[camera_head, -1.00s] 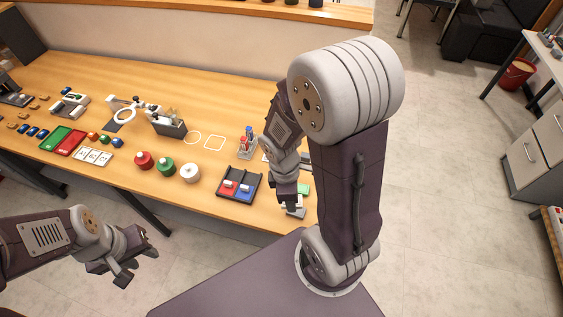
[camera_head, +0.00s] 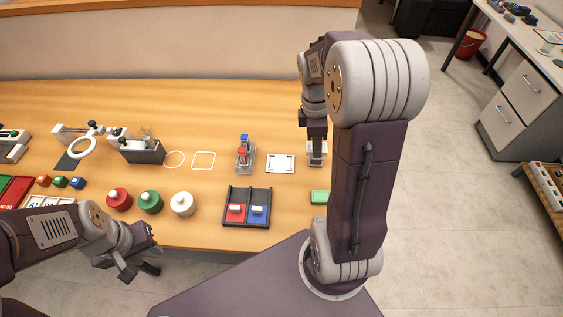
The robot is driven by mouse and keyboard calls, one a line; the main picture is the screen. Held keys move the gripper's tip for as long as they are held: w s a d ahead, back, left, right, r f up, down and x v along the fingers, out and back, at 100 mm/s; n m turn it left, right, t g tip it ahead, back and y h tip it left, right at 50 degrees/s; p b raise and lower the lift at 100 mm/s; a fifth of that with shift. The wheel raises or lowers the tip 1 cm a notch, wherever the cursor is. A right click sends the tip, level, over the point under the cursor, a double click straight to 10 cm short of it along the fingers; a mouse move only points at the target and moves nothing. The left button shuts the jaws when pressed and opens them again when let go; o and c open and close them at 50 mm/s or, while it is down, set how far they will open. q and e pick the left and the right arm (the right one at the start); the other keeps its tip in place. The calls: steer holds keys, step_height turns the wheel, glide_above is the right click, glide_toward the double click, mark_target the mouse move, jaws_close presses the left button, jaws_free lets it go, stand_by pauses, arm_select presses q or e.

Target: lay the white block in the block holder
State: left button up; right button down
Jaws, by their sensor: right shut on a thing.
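My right gripper (camera_head: 316,152) is over the right part of the table, beside a flat white plate with dark corner marks (camera_head: 281,163). It is shut on a small pale thing, apparently the white block (camera_head: 317,159), mostly hidden by the fingers. Whether the block touches the table I cannot tell. I cannot tell for certain which thing is the block holder; the white plate and a black two-bay tray (camera_head: 246,223) with red and blue pads are both near. My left gripper (camera_head: 140,269) is open and empty in front of the table's near edge.
A rack with red and blue items (camera_head: 244,155) stands left of the white plate. Red (camera_head: 119,199), green (camera_head: 150,201) and white (camera_head: 182,203) round pieces line the front.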

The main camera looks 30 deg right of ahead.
glide_above(281, 163)
step_height(281, 163, down, 6)
steer(key=shift+a+f, duration=0.15)
steer(key=shift+f, duration=0.05)
steer(key=shift+w+f, duration=0.1)
steer(key=shift+f, duration=1.9)
steer(key=shift+f, duration=0.1)
steer(key=shift+f, duration=0.15)
steer(key=c, duration=0.9)
jaws_free()
steer(key=shift+c, duration=0.2)
